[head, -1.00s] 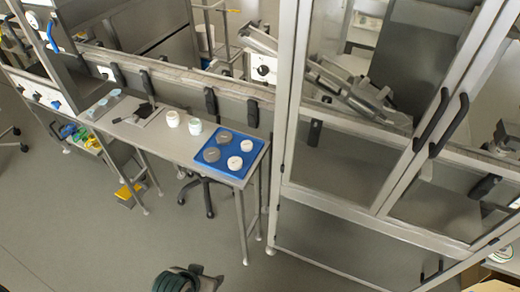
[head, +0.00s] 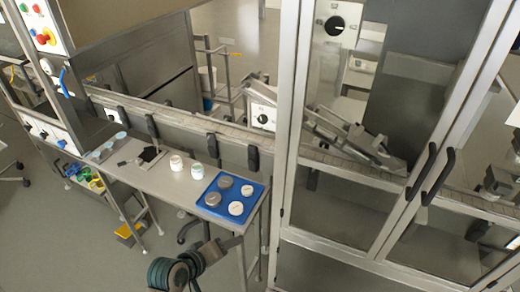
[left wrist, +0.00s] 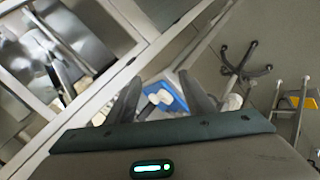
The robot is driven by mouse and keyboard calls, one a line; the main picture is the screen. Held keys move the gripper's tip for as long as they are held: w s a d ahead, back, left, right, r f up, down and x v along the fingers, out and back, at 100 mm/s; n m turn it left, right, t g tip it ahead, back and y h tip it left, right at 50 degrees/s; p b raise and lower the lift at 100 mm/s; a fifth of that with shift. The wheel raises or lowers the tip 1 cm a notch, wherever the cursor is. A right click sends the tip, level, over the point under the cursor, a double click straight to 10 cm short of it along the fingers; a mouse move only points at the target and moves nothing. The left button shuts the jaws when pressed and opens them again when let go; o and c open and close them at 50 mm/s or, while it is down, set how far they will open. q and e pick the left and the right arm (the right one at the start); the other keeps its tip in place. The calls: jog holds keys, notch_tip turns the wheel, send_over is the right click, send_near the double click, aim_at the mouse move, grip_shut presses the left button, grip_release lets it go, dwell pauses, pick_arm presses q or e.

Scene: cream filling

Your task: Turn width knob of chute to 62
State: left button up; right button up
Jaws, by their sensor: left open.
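The metal chute (head: 350,132) slopes behind the glazed doors on the right of the head view. A black round knob on a white plate (head: 263,118) sits just left of the door frame. A larger black knob (head: 335,26) shows on a panel higher up behind the glass. I cannot tell which one is the width knob, and no number is readable. My left gripper (left wrist: 162,97) is open in the left wrist view, its two dark fingers apart with nothing between them, pointing toward the blue tray. My right gripper is not in view.
A narrow table (head: 150,178) runs along the conveyor (head: 180,122), with a blue tray (head: 248,211) of several round lids and two white jars (head: 187,167). The framed glass doors (head: 360,200) with black handles stand to the right. A dark green arm link of mine shows at the bottom.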

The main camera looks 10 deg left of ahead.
aim_at(262, 121)
pick_arm(q)
jog(key=w+a+r+n+t, duration=0.1)
jog(key=w+r+n+t, duration=0.3)
jog(key=w+r+n, duration=0.3)
jog(key=w+r+n+t, duration=0.4)
jog(key=w+r+n, duration=0.4)
jog(key=w, duration=0.9)
jog(key=shift+a+r+n, duration=0.3)
jog(key=shift+a+r, duration=0.1)
jog(key=shift+r, duration=0.2)
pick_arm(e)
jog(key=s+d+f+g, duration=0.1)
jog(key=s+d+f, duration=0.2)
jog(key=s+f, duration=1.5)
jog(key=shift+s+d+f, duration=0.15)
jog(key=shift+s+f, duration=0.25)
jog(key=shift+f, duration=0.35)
pick_arm(q)
jog(key=shift+s, duration=0.1)
jog(key=shift+w, duration=0.2)
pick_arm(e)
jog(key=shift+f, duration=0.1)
